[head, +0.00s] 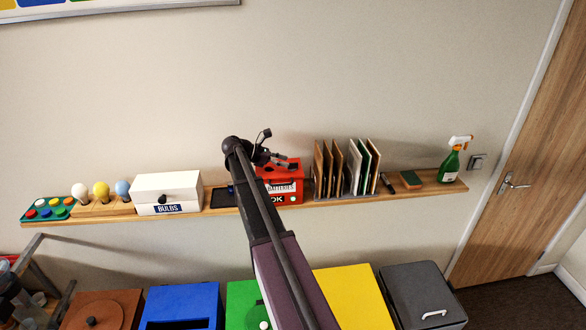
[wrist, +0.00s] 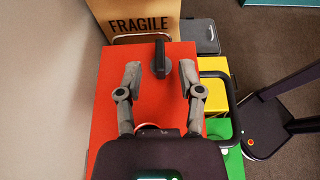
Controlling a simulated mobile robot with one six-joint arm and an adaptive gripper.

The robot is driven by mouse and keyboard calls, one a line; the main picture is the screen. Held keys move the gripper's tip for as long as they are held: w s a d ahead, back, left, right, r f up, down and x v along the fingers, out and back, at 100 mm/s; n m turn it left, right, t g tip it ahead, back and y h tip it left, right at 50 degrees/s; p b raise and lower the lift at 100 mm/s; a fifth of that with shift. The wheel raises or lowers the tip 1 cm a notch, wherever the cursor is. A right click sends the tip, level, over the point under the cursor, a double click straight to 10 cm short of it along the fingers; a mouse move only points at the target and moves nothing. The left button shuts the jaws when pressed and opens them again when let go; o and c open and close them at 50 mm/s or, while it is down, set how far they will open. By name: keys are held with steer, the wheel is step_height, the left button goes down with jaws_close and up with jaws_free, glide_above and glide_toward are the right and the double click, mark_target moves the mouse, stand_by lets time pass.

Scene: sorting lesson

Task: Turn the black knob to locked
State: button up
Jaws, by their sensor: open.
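The red box (head: 294,168) stands on the wooden shelf in the head view, with a label reading BATTERIES. In the wrist view the red box (wrist: 112,105) fills the middle. The black knob (wrist: 160,57) sits on its face, its long bar running up and down in the picture. My gripper (wrist: 160,73) is open over the box, with one finger on each side of the knob and a gap to each. No locked mark can be read around the knob. In the head view my gripper (head: 277,160) is at the box, and my arm hides part of it.
A rack of upright boards (head: 322,170) stands close right of the box; a brown FRAGILE board (wrist: 140,18) shows in the wrist view. A dark tray (head: 221,197) and white BULBS box (head: 165,187) are to the left. A yellow bin (head: 350,300) and others stand below.

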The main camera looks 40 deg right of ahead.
mark_target(293, 163)
steer(key=shift+b+x, duration=0.55)
steer(key=shift+x, duration=1.4)
jaws_close()
